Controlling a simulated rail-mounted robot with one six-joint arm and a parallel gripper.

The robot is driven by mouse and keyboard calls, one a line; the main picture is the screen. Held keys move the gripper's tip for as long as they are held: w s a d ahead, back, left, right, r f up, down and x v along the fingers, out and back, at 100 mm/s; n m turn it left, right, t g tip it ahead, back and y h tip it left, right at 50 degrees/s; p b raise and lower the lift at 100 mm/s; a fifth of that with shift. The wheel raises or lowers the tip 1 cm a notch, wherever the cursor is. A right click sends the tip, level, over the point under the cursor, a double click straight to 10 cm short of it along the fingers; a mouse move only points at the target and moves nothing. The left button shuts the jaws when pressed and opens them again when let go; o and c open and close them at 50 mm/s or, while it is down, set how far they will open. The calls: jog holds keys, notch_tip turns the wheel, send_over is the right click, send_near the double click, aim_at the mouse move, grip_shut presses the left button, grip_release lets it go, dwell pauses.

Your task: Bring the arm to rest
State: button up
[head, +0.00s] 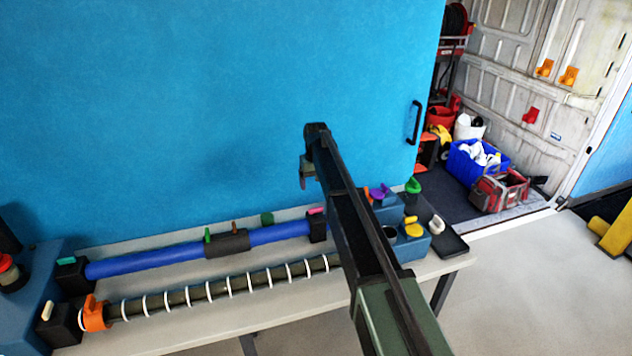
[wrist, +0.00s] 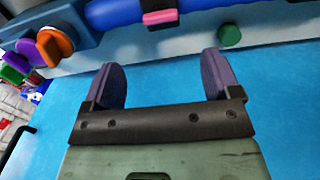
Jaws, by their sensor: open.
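My arm (head: 365,240) reaches up from the bottom of the head view, in front of the bench and the blue wall. A green part of it hangs at the arm's far end, above the bench. Blue wall lies behind the fingers. The blue duct (wrist: 120,12) and a pink clip (wrist: 160,17) are beyond the fingertips, apart from them.
The bench (head: 270,325) carries a blue duct (head: 150,262), a ribbed hose (head: 220,290) with an orange clamp (head: 95,312), and a blue block (head: 412,245) with coloured caps at right. A dark tray (head: 448,241) lies at the bench's right end.

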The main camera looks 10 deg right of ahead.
jog(key=s+f+m+b, duration=0.1)
jog(key=s+f+b, duration=0.1)
jog(key=s, duration=3.7)
jog(key=shift+s+f+b, duration=0.4)
jog(key=shift+f, duration=0.05)
